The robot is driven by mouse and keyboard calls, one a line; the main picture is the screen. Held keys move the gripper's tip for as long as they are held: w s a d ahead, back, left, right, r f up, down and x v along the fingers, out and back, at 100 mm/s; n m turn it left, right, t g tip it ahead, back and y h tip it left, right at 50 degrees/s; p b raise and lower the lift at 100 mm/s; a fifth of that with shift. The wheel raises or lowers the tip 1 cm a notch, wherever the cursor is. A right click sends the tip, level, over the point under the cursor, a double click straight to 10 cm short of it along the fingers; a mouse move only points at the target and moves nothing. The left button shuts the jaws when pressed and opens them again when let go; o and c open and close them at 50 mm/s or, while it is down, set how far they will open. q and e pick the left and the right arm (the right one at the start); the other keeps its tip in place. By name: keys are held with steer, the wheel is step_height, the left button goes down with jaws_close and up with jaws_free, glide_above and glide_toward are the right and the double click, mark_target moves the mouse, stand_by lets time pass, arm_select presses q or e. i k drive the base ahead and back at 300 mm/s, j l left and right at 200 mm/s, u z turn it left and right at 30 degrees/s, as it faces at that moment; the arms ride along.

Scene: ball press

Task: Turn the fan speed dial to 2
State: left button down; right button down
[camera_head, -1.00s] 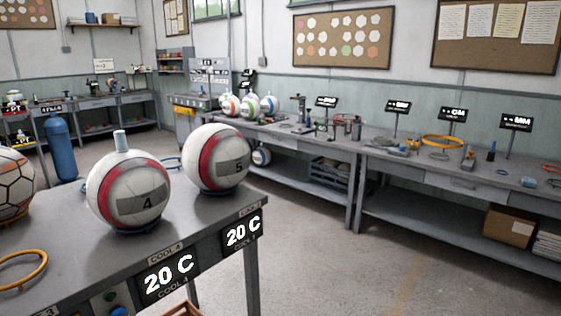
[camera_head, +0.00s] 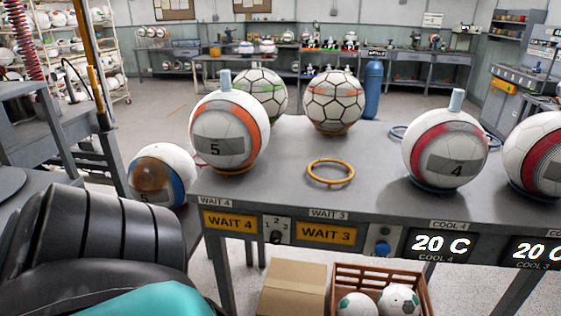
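A small panel with the numbers 1, 2 and 3 and a dark knob, which looks like the dial (camera_head: 276,237), is on the front edge of the grey table between the WAIT 4 and WAIT 3 signs. It is too small to tell which number the knob points at. Neither of my grippers is in view.
The grey table (camera_head: 290,165) carries numbered balls on rings and an empty orange ring (camera_head: 331,172). A blue button (camera_head: 382,248) is on the front edge, right of WAIT 3. A cardboard box (camera_head: 293,288) and a crate of balls (camera_head: 423,285) stand below.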

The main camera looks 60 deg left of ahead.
mark_target(275, 237)
steer(key=u, duration=1.85)
